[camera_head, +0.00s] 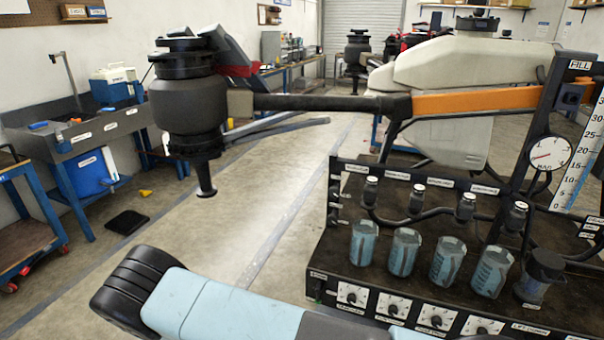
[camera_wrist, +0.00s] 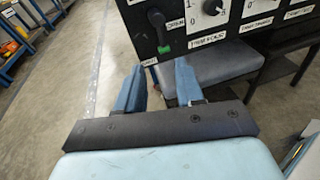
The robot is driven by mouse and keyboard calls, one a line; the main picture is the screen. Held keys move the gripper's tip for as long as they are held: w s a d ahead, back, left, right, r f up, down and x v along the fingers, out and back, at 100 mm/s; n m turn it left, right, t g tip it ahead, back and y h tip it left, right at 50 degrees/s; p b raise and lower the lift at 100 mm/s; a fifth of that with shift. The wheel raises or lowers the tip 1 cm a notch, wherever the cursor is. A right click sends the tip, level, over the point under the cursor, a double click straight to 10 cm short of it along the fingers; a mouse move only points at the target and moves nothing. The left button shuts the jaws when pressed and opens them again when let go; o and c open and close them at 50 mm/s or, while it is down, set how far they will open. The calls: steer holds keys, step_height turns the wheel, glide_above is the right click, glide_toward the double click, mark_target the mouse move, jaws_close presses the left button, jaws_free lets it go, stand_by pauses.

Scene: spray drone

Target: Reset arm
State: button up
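My arm (camera_head: 215,305), light blue with a black joint at its left end, crosses the bottom of the head view. My gripper (camera_wrist: 160,68) shows in the wrist view as two blue fingers on a dark bar. The fingers stand apart with nothing between them, so it is open and empty. I cannot make out the gripper in the head view. I see no contact between the fingers and the panel.
The black test bench (camera_head: 345,245) with several beakers (camera_head: 404,252), nozzles and a gauge (camera_head: 550,154) stands close on the right. The drone's rotor arm (camera_head: 330,102) and motor (camera_head: 187,105) extend above. A sink bench (camera_head: 95,128) and blue cart (camera_head: 30,235) line the left. Open floor (camera_head: 215,235) lies between.

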steer(key=w+d+r+m+g, duration=0.1)
steer(key=d+r+m+g, duration=0.4)
steer(key=r, duration=0.6)
steer(key=w+d+r+m+g, duration=0.2)
steer(key=d+r+m+g, duration=0.3)
steer(key=r, duration=0.6)
steer(key=w+d+r+m+g, duration=0.1)
steer(key=d+r+m+g, duration=0.15)
steer(key=r+m, duration=0.65)
steer(key=s+d+r+m+t+y, duration=0.1)
steer(key=s+d+r+m+y, duration=0.1)
steer(key=s+r, duration=0.4)
steer(key=s+d+r+m+t+y, duration=0.2)
steer(key=s+d+r, duration=0.5)
steer(key=r, duration=0.5)
steer(key=s+d+r+m+t+y, duration=0.1)
steer(key=s+d+r+m+y, duration=0.3)
steer(key=r, duration=0.6)
steer(key=shift+s+d+m, duration=0.55)
steer(key=shift+s+m, duration=0.55)
steer(key=shift+s, duration=0.1)
